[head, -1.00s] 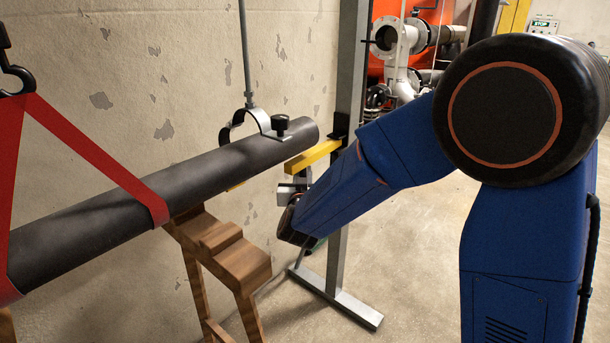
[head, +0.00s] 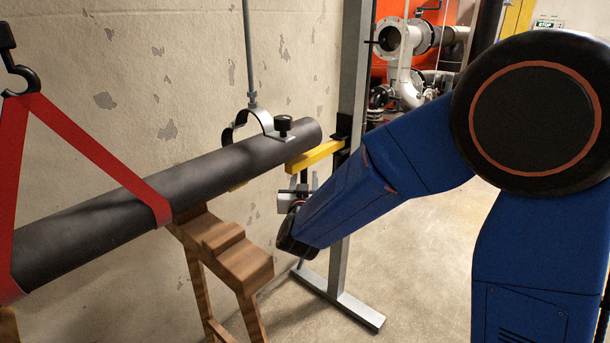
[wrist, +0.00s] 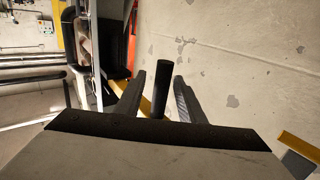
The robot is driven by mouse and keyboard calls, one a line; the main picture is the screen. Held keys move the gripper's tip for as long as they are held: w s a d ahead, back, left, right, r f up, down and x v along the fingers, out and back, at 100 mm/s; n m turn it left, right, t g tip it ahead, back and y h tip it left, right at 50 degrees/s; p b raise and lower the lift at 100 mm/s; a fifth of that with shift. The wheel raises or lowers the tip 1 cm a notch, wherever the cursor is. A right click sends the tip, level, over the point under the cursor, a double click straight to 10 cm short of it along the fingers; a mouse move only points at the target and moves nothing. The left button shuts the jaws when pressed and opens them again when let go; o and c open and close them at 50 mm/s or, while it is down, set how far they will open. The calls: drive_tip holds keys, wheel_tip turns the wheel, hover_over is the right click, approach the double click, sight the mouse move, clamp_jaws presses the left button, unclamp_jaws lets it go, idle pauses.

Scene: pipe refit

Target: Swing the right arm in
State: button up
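The right arm is a yellow bar (head: 315,157) that sticks out from the grey steel stand, close to the free end of the black pipe (head: 170,188). A dark peg (head: 304,177) hangs under it. My gripper (head: 297,192) is below the yellow bar, at the peg. In the wrist view the dark peg (wrist: 160,100) stands between my two fingers, with gaps at the sides, so the gripper looks open around it. Part of the yellow bar (wrist: 145,105) shows behind the fingers. My forearm hides part of the stand and wrist.
The pipe rests on a wooden trestle (head: 240,262) and hangs in a red sling (head: 100,160). A pipe clamp (head: 252,125) on a rod sits over its end. The steel post (head: 354,90) stands behind my forearm. The wall is close at the left.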

drive_tip(key=s, duration=1.4)
drive_tip(key=shift+w+d, duration=0.1)
drive_tip(key=s+d+r+n+g+y, duration=0.25)
drive_tip(key=d+g+y, duration=0.3)
drive_tip(key=d, duration=0.55)
drive_tip(key=s+d+f+m+g+h, duration=0.1)
drive_tip(key=s+d+g, duration=0.3)
drive_tip(key=s+d, duration=0.6)
drive_tip(key=s+d+f+m+g+h, duration=0.1)
drive_tip(key=s+d+f+g+h, duration=0.2)
drive_tip(key=s+d, duration=0.8)
drive_tip(key=shift+s+d+f+g+h, duration=0.15)
drive_tip(key=shift+s+f+g+h, duration=0.2)
drive_tip(key=shift+s+f+h, duration=0.55)
drive_tip(key=shift+s+r+m, duration=0.2)
drive_tip(key=shift+r+m, duration=0.05)
drive_tip(key=shift+r, duration=0.1)
